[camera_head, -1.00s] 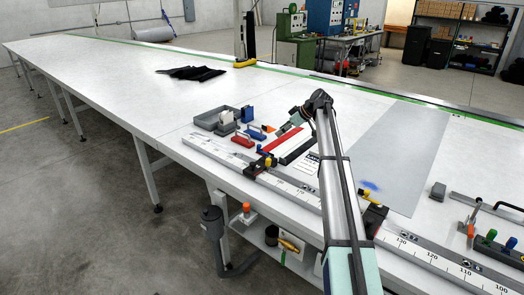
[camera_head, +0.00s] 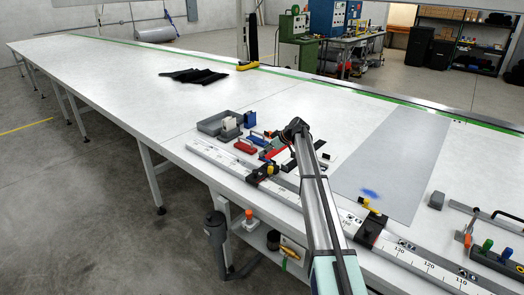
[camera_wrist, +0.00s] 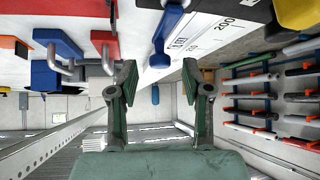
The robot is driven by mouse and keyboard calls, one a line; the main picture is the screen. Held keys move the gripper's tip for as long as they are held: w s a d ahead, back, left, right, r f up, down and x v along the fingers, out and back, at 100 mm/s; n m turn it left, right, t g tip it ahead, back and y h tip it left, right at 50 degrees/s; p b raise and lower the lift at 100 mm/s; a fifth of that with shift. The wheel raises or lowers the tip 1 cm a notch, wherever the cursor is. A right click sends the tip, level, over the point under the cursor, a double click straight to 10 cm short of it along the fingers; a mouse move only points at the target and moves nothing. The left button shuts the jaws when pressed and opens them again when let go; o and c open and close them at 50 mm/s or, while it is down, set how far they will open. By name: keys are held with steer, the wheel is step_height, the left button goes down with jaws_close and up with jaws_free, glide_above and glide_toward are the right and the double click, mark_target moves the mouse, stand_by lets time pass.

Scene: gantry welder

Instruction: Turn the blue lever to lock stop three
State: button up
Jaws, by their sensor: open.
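In the wrist view a blue lever (camera_wrist: 166,38) hangs beside a white scale strip marked 200. My gripper (camera_wrist: 160,78) is open, with its two dark green fingers spread. The lever's rounded end shows between and just ahead of the fingertips; I cannot tell if it touches them. In the head view my arm reaches over the near edge rail, and its gripper is mostly hidden near the left rail stop (camera_head: 264,171), which has a yellow part. Another stop (camera_head: 370,222) with a yellow lever sits right of my arm. I cannot tell which is stop three.
A grey tray (camera_head: 212,123) and small red and blue clamps lie close by on the table. A stop with green and blue knobs (camera_head: 497,256) is at the far right. A black cloth (camera_head: 193,75) lies farther back. The table's left part is mostly clear.

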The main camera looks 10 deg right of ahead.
steer(key=shift+p+x, duration=0.3)
steer(key=shift+x, duration=1.05)
jaws_close()
